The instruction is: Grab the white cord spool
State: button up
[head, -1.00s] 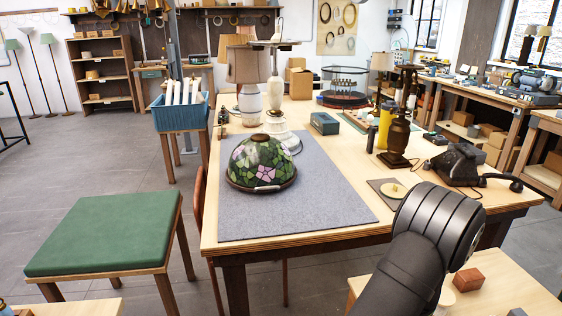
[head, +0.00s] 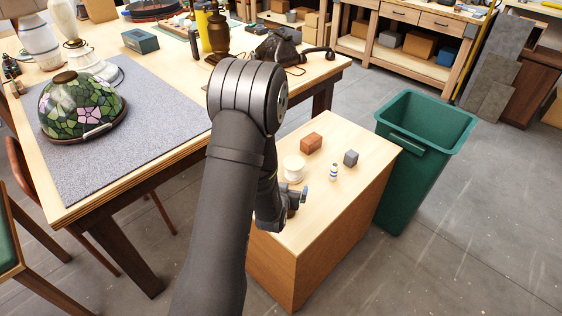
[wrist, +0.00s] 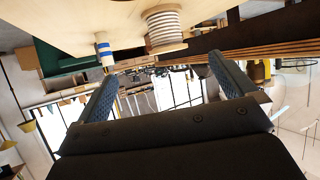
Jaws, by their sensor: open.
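The white cord spool (head: 293,168) stands upright on the light wooden top of a small cabinet, left of a small bottle. In the wrist view the picture is inverted, and the spool (wrist: 164,30) shows ribbed white cord between wooden flanges at the top. My gripper (head: 293,203) is low over the cabinet's near left part, on the near side of the spool. In the wrist view its two blue-padded fingers (wrist: 162,85) are wide apart with nothing between them. The spool is beyond the fingertips, and I see no contact. My forearm hides part of the cabinet.
A red-brown block (head: 311,143), a grey block (head: 351,158) and a blue-and-white bottle (head: 334,172) stand near the spool. A green bin (head: 415,150) adjoins the cabinet's right side. The workbench with a stained-glass shade (head: 82,106) is at left.

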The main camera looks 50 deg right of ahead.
jog(key=w+d+r+g+y, duration=0.2)
jog(key=w+d+r+y, duration=0.1)
jog(key=d, duration=0.5)
jog(key=n+g+y, duration=0.2)
jog(key=y, duration=0.2)
send_near(294, 163)
jog(key=shift+t, duration=0.3)
jog(key=x, duration=0.5)
jog(key=shift+w+d+f, duration=0.1)
jog(key=shift+d+f, duration=0.05)
jog(key=shift+d, duration=0.1)
jog(key=shift+s+a+x, duration=0.1)
jog(key=shift+s+x, duration=0.05)
jog(key=shift+x, duration=1.25)
jog(key=shift+s+a+x, duration=0.1)
jog(key=shift+a+x, duration=0.05)
jog(key=shift+x, duration=1.25)
jog(key=shift+f, duration=0.15)
jog(key=c, duration=1.2)
jog(key=shift+r, duration=0.2)
